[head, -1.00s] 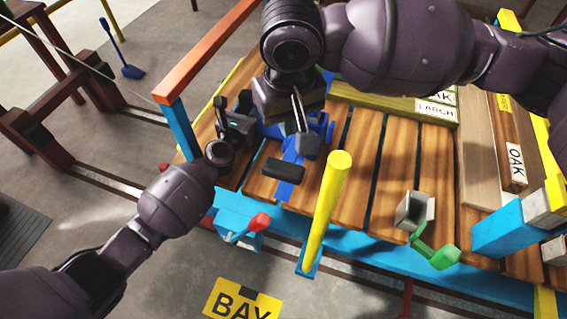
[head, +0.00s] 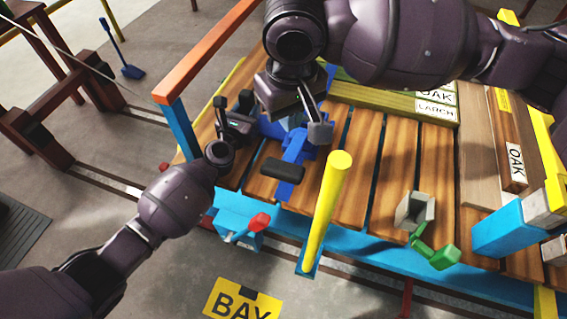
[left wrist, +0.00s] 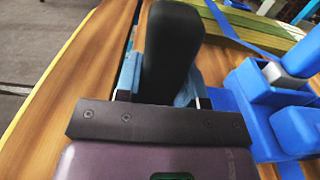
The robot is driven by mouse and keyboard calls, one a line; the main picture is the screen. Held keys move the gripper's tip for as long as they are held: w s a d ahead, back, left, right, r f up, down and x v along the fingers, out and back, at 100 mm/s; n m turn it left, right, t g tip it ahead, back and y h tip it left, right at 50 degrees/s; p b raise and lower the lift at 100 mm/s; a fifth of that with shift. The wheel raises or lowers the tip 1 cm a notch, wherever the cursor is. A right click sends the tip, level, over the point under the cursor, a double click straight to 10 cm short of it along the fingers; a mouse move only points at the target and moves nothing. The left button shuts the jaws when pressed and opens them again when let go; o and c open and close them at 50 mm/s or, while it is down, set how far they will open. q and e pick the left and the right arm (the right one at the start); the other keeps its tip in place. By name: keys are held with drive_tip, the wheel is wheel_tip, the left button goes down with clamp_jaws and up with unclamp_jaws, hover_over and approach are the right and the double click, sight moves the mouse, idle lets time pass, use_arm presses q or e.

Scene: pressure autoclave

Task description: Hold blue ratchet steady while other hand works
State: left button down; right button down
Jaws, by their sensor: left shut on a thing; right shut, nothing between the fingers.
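The blue ratchet (head: 297,148) lies on the wooden slatted deck, with a black handle (head: 284,168) at its front end. Blue parts of it also show at the right of the left wrist view (left wrist: 254,95). My left gripper (head: 233,109) is at the ratchet's left side and shut on part of it. My right gripper (head: 319,131) is shut and empty above the ratchet. Its wrist hides the ratchet's far part.
A yellow post (head: 327,205) stands just right of the ratchet. A red-tipped lever (head: 259,222) is at the deck's front edge. A grey block with a green handle (head: 435,250) sits to the right. Boards marked OAK (head: 515,165) lie far right. An orange rail (head: 205,55) runs along the left.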

idle(0.4)
use_arm(q)
drive_tip(key=c, duration=0.6)
unclamp_jaws()
drive_tip(key=shift+c, duration=0.2)
